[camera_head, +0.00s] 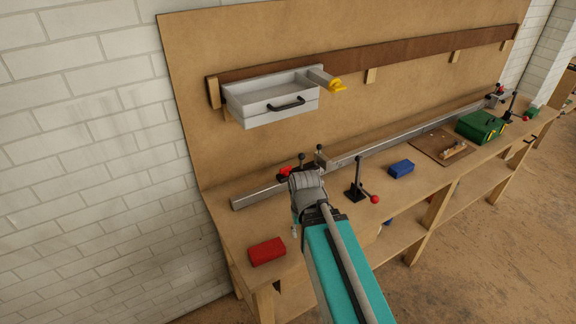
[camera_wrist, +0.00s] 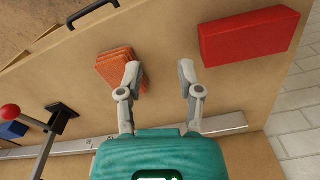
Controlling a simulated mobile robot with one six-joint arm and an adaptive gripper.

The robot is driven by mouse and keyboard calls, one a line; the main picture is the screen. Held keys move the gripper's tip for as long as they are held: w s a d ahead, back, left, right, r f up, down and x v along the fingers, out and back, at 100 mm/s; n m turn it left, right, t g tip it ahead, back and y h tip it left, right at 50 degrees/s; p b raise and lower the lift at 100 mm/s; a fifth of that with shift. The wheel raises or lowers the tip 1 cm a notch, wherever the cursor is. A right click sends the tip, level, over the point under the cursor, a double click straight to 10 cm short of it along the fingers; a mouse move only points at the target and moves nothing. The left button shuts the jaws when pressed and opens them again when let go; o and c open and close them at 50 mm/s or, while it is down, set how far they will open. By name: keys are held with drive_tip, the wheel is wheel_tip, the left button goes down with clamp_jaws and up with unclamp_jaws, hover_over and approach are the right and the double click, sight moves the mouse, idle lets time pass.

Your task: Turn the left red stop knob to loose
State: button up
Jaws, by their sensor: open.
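In the head view a small red part (camera_head: 286,171) shows at the rail (camera_head: 257,194), just behind my wrist, with dark ball-ended levers beside it. I take it for the left red stop; its knob's setting cannot be made out. My gripper (camera_head: 295,231) hangs over the bench in front of the rail and is partly hidden by my own arm. In the wrist view my gripper (camera_wrist: 159,70) is open, with nothing between its fingers. The rail (camera_wrist: 228,123) passes behind the gripper body there, and the red stop does not show.
A red block (camera_head: 267,251) lies left of my gripper. An orange stack (camera_wrist: 120,68) lies beside one finger. A black toggle clamp (camera_head: 357,188) with a red ball and a blue block (camera_head: 401,168) stand to the right. A grey drawer (camera_head: 272,100) hangs above.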

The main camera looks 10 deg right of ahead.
idle(0.4)
drive_tip(key=m+t+h+p, duration=0.3)
drive_tip(key=m+h+p, duration=0.2)
drive_tip(key=m+h, duration=0.65)
approach(285, 168)
wheel_tip(285, 168, up, 5)
drive_tip(key=m+y, duration=0.3)
drive_tip(key=shift+s+a+f, duration=0.2)
drive_tip(key=shift+s+a, duration=0.1)
drive_tip(key=shift+a, duration=0.05)
drive_tip(key=shift+f+b, duration=0.1)
drive_tip(key=shift+b, duration=0.25)
drive_tip(key=b+x, duration=0.9)
drive_tip(key=x, duration=0.3)
drive_tip(key=shift+s+d+f, duration=0.1)
drive_tip(key=shift+d+f, duration=0.05)
drive_tip(key=shift+d+f+b, duration=0.3)
drive_tip(key=shift+d+f, duration=0.1)
drive_tip(key=shift+d, duration=0.1)
